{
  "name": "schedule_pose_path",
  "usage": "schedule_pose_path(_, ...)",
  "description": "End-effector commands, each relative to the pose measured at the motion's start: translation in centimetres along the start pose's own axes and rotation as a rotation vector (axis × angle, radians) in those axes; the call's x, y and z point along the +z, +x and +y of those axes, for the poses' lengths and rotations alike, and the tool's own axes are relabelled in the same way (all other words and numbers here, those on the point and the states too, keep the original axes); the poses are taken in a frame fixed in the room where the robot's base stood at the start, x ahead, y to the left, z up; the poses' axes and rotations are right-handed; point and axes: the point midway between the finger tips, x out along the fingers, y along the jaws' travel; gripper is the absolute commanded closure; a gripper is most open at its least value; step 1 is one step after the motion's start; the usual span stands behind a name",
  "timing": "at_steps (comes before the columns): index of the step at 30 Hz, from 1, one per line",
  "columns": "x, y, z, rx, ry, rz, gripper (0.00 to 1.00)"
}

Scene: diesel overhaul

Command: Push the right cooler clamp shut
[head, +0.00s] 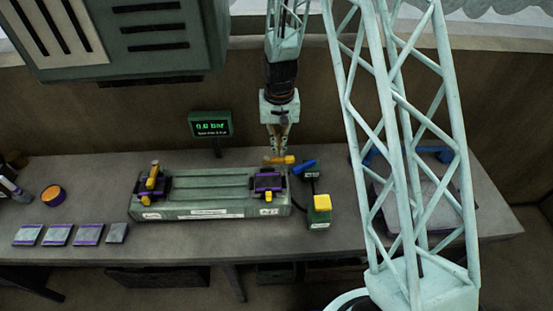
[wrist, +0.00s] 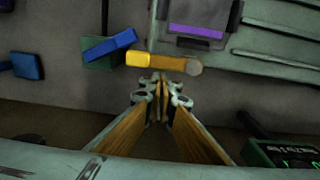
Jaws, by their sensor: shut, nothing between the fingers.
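The cooler (head: 210,211) is a long grey-green block on the bench, with a clamp at each end. The right clamp (head: 268,182) has a dark body over a purple-edged pad. Its yellow-orange lever (head: 280,160) lies out flat at the rear, and it also shows in the wrist view (wrist: 165,62). The left clamp's orange lever (head: 152,175) stands up. My gripper (head: 278,150) points down at the rear of the right clamp, shut and empty. In the wrist view its fingertips (wrist: 158,84) are beside the lever; I cannot tell whether they touch it.
A blue-handled part (head: 303,166) and a green box with a yellow top (head: 320,207) stand right of the cooler. A display reading 0.0 bar (head: 211,126) stands behind it. Several flat pads (head: 58,235) and an orange-topped round container (head: 53,195) lie at left.

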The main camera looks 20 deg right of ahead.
Motion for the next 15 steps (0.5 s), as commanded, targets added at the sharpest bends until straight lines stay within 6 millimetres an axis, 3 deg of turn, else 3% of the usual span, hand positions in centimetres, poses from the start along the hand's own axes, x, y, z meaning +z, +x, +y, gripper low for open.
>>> schedule_pose_path(15, 0.00, 1.01, 0.00, 0.000, 0.000, 0.000, 1.00)
